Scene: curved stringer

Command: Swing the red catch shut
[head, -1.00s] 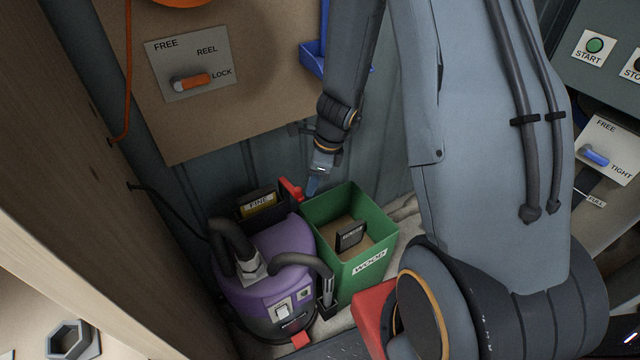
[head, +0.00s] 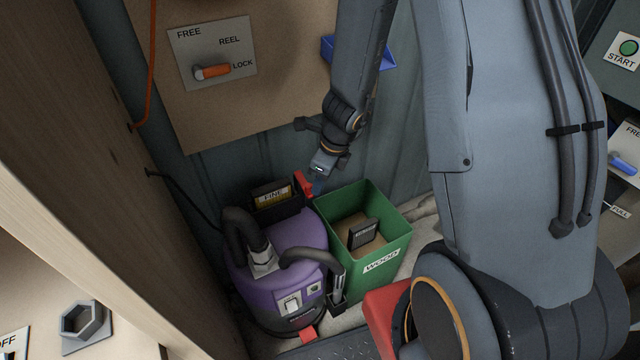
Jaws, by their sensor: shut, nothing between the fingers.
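The red catch (head: 304,184) stands up at the right end of the dark slot behind the purple vacuum (head: 290,250). A dark cartridge with a yellow FINE label (head: 274,195) sits in that slot. My gripper (head: 318,186) points down just right of the red catch, above the back left corner of the green bin. Its fingers are shut and empty. They are very close to the catch; I cannot tell if they touch it. A second red part (head: 308,334) is low on the vacuum's front.
The green WOOD bin (head: 384,250) stands right of the vacuum with a dark cartridge (head: 362,234) inside. The vacuum's hose (head: 312,258) curves in front.

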